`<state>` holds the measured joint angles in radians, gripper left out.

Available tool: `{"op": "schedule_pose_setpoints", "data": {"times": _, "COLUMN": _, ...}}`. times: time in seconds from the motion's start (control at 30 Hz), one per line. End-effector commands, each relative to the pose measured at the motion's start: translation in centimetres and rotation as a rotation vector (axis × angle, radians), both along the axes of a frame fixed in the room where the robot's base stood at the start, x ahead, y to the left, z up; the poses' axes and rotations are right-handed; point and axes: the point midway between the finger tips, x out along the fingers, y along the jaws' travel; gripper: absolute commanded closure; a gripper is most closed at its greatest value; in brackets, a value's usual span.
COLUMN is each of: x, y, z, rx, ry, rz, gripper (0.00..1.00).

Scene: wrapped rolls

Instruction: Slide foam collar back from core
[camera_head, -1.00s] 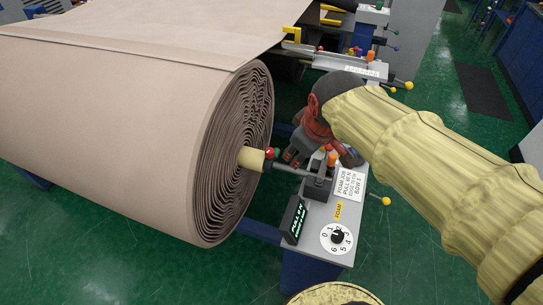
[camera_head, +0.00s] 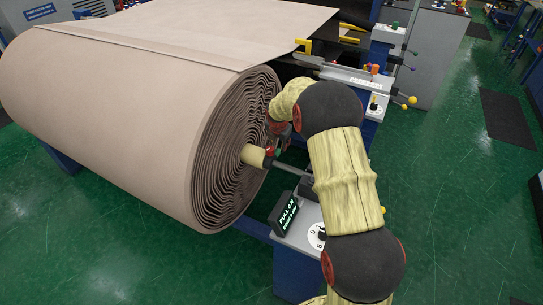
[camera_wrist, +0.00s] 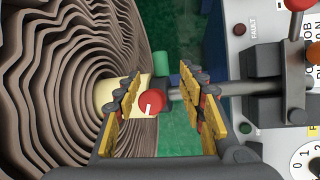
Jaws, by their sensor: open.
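A large beige wrapped roll (camera_head: 110,110) has a pale yellow core (camera_head: 252,155) sticking out of its end. A red ball knob (camera_head: 269,151) sits at the core's outer end, and a steel rod (camera_head: 295,173) runs from there to the machine side. The wrist view shows the core (camera_wrist: 106,92), the red knob (camera_wrist: 151,103), a green part (camera_wrist: 161,64) and the rod (camera_wrist: 228,89). My gripper (camera_wrist: 166,80) is open, its yellow-padded fingers either side of the red knob. In the head view my gripper (camera_head: 281,135) is partly hidden by my arm. I cannot clearly single out a foam collar.
A grey bracket (camera_wrist: 275,85) holds the rod at the right in the wrist view. A panel with a dial (camera_head: 318,236) and a lit sign (camera_head: 284,214) stands below my arm. Green floor (camera_head: 455,200) is open at right.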

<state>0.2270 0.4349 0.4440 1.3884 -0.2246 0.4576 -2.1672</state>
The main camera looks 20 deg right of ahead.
Motion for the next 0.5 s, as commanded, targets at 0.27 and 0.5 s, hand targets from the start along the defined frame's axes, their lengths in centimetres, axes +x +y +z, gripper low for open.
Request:
{"op": "schedule_pose_setpoints", "data": {"times": 0.27, "x": 1.2, "y": -0.9, "z": -3.1, "rx": -0.031, "ry": 0.016, "rz": 0.068, "gripper": 0.6}}
{"op": "schedule_pose_setpoints", "data": {"times": 0.5, "x": 2.5, "y": -1.6, "z": -6.5, "rx": -0.03, "ry": 0.017, "rz": 0.067, "gripper": 0.6}}
